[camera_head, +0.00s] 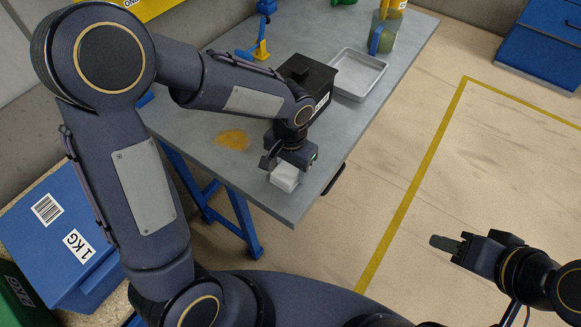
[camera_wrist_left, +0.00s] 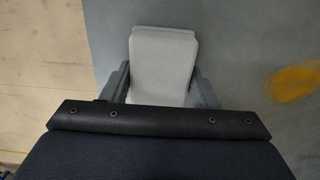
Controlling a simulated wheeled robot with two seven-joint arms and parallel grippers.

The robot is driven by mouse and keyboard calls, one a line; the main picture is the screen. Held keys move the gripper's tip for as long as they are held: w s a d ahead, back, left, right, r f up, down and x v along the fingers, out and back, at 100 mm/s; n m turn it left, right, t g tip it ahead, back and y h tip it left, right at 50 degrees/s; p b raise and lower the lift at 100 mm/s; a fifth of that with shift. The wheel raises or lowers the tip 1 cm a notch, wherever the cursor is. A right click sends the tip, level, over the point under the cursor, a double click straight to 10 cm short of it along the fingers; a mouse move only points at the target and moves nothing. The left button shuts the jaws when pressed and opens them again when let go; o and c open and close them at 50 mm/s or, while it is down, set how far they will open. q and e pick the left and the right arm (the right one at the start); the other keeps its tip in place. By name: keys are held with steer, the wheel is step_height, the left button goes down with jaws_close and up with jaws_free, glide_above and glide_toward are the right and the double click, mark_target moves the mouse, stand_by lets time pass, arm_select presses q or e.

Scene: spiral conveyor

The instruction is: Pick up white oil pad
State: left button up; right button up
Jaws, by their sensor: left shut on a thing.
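The white oil pad (camera_head: 285,177) is at the near edge of the grey table, below my left gripper (camera_head: 276,166). In the left wrist view the white pad (camera_wrist_left: 162,66) sits between the two fingers of my left gripper (camera_wrist_left: 160,88), which is shut on it. White edges show beyond and below its top face, so there may be more than one layer. I cannot tell whether it touches the table. My right gripper (camera_head: 447,244) is at the lower right, over the floor and away from the table; whether its fingers are open is unclear.
An orange-brown oil spill (camera_head: 233,139) lies on the table (camera_head: 200,170) left of the pad. A black box (camera_head: 312,75), a metal tray (camera_head: 357,74) and a jug (camera_head: 381,36) stand farther back. A blue bin (camera_head: 60,240) is at the lower left.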

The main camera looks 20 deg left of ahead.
mark_target(291, 167)
arm_select(q)
step_height(291, 167, up, 3)
steer(key=w+d+r, duration=0.2)
steer(key=d+r, duration=0.3)
steer(key=d, duration=0.1)
steer(key=w+d+r, duration=0.2)
steer(key=d+r, duration=0.3)
steer(key=d, duration=0.2)
steer(key=shift+w+d+b, duration=0.15)
steer(key=shift+w+b, duration=0.2)
steer(key=shift+b, duration=0.1)
